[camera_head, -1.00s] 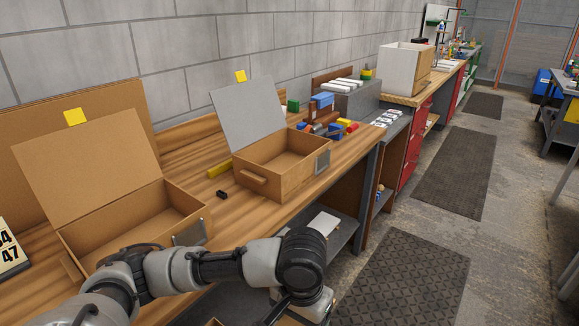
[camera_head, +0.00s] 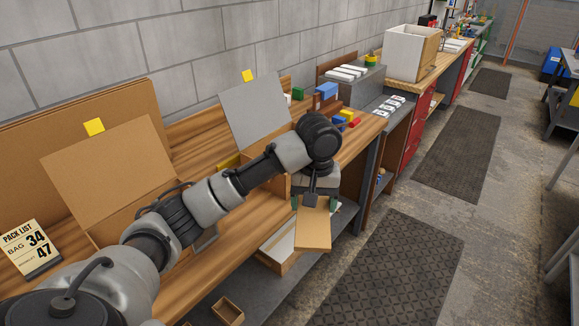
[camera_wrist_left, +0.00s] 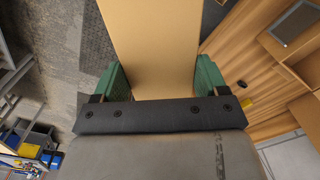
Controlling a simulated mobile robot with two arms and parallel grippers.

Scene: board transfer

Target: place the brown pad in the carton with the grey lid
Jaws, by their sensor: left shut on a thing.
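My left gripper (camera_head: 314,203) is shut on the brown pad (camera_head: 313,230), a flat board that hangs down from its fingers in front of the bench edge. In the left wrist view the pad (camera_wrist_left: 155,45) lies between the green fingers (camera_wrist_left: 160,82). The carton with the grey lid (camera_head: 255,112) stands open on the bench, its lid raised at the back. My left arm hides most of its body in the head view. The left wrist view shows part of the carton (camera_wrist_left: 303,45) at the right, apart from the pad. My right gripper is not in view.
An open carton with a brown lid (camera_head: 110,170) stands left, beside a pack list sign (camera_head: 32,248) reading 34 and 47. A shelf below the bench holds a box with white contents (camera_head: 278,250) and a small open box (camera_head: 228,311).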

